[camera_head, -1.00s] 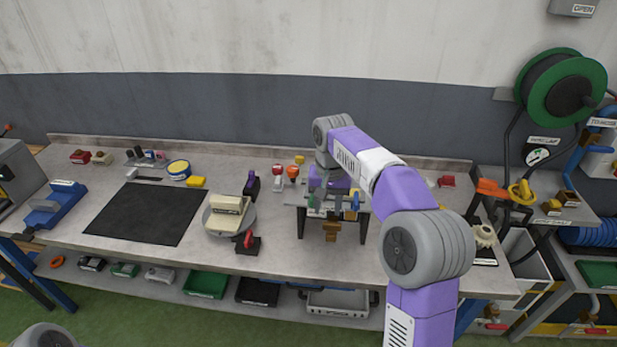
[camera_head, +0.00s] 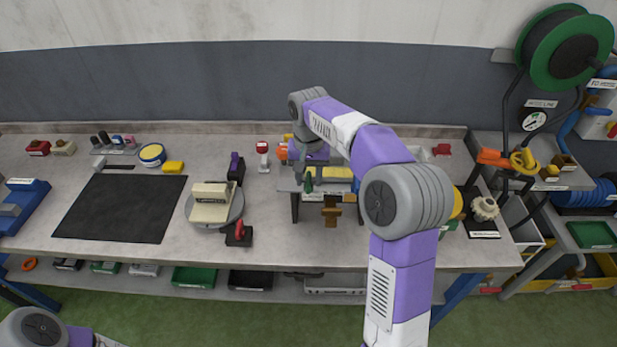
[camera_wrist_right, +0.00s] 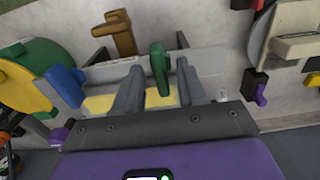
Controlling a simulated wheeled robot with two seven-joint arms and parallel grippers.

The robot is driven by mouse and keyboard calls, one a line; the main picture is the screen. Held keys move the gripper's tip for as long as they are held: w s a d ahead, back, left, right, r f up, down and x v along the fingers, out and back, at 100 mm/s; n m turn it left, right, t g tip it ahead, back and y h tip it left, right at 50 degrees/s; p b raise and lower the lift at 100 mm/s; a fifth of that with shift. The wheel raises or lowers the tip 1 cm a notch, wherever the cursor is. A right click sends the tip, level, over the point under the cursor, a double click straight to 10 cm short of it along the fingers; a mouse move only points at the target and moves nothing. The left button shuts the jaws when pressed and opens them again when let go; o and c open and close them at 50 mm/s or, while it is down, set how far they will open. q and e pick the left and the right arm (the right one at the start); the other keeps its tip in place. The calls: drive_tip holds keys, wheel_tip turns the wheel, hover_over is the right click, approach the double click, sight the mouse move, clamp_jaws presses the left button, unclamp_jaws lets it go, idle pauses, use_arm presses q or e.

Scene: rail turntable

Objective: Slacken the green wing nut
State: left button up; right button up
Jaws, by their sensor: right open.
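The green wing nut (camera_head: 308,182) stands upright at the left part of a small raised stand (camera_head: 288,184) on the bench. In the right wrist view the green wing nut (camera_wrist_right: 158,66) shows between my two fingers, with visible gaps on both sides. My right gripper (camera_wrist_right: 159,76) is open around or just short of it; the exact depth is hard to tell. In the head view my right gripper (camera_head: 309,168) hangs over the stand, its fingers partly hidden. A blue wing nut (camera_wrist_right: 66,82) shows left of the fingers in the wrist view. My left gripper is out of view.
A brown handle (camera_head: 331,211) sticks out at the stand's front. Left of it are a turntable (camera_head: 232,216) carrying a beige block (camera_head: 211,203), and a red-handled clamp (camera_head: 238,234). A black mat (camera_head: 120,208) lies further left. A white gear (camera_head: 484,209) sits at right.

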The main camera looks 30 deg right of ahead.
drive_tip(key=shift+f, duration=0.1)
clamp_jaws()
